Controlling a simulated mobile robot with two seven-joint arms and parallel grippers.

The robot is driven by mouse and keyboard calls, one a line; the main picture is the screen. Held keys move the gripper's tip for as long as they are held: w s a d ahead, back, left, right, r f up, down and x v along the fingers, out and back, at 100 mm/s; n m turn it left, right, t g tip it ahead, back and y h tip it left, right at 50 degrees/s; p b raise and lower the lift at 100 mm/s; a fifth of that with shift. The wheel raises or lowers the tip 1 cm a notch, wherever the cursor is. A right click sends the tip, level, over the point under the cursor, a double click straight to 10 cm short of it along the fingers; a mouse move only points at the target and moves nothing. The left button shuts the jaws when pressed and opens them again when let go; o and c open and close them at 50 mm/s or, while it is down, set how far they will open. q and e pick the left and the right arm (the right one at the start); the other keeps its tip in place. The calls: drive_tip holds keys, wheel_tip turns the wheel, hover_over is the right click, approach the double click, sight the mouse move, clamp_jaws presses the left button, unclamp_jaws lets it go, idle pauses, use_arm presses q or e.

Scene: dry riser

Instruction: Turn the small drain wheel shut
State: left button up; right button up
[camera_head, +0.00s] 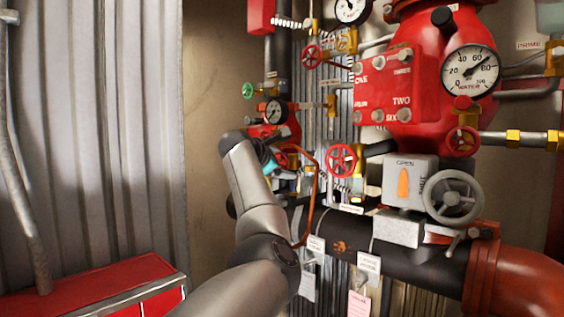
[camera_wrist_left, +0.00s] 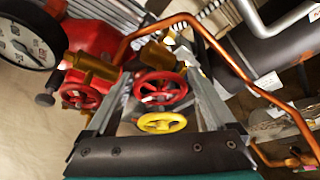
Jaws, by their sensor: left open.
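My left gripper (camera_wrist_left: 160,84) is open, with one grey finger on each side of the picture's middle in the left wrist view. A small red wheel (camera_wrist_left: 160,90) shows between the fingers, with a small yellow wheel (camera_wrist_left: 162,122) below it, nearer the gripper's base. Another red wheel (camera_wrist_left: 82,96) is outside the left finger. I cannot tell which one is the drain wheel, or whether a finger touches any. In the head view my left wrist reaches to the pipework and hides most of the gripper (camera_head: 285,160). My right gripper is not in view.
A copper pipe (camera_wrist_left: 205,18) arches close above and right of the fingers. A pressure gauge (camera_wrist_left: 24,42) is at upper left. A black pipe (camera_head: 400,249), grey handwheel (camera_head: 453,197) and red wheel (camera_head: 341,160) lie to the right. A red chest (camera_head: 105,285) stands lower left.

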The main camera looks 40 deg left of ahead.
use_arm(q)
drive_tip(key=c, duration=1.1)
drive_tip(key=m+t+y+b, duration=0.1)
drive_tip(key=m, duration=0.2)
drive_tip(key=shift+f+b, duration=0.2)
drive_tip(key=shift+b, duration=0.2)
drive_tip(key=shift+d+m+t+y+b, duration=0.1)
drive_tip(key=shift+m+t+y+b, duration=0.4)
drive_tip(key=shift+m, duration=0.7)
drive_tip(key=shift+r, duration=0.1)
